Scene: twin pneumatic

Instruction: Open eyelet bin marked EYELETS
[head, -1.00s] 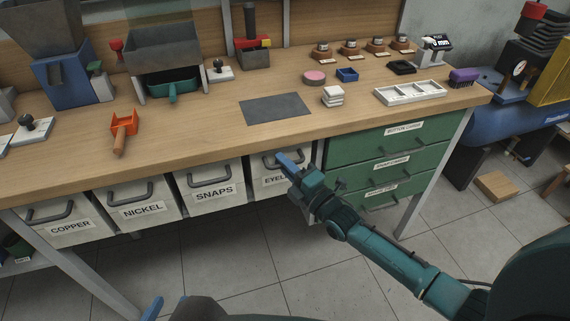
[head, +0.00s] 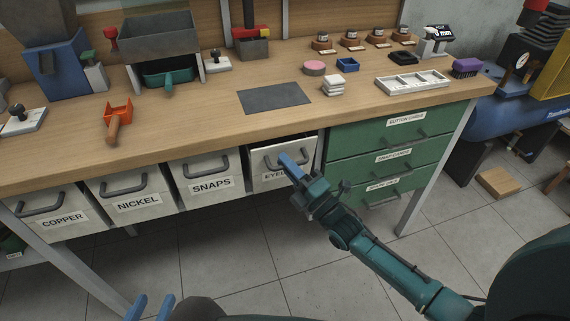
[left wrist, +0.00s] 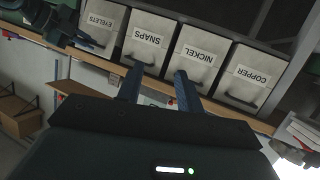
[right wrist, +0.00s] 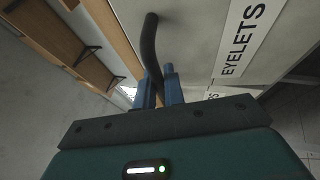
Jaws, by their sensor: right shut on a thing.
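The EYELETS bin (head: 260,177) is a pale bin with a dark curved handle (right wrist: 149,45), under the bench at the right end of the bin row. My right gripper (head: 288,160) is at its front, with its blue fingers shut on the handle in the right wrist view (right wrist: 160,85). The fingers and arm cover part of the label in the head view. My left gripper (head: 148,307) is low at the bottom edge of the head view. It is open and empty, its fingers apart in the left wrist view (left wrist: 158,85).
The SNAPS (head: 205,170), NICKEL (head: 133,190) and COPPER (head: 60,205) bins stand in the row to the left. Green drawers (head: 385,160) are close on the right. The bench top (head: 200,125) overhangs the bins. The floor in front is clear.

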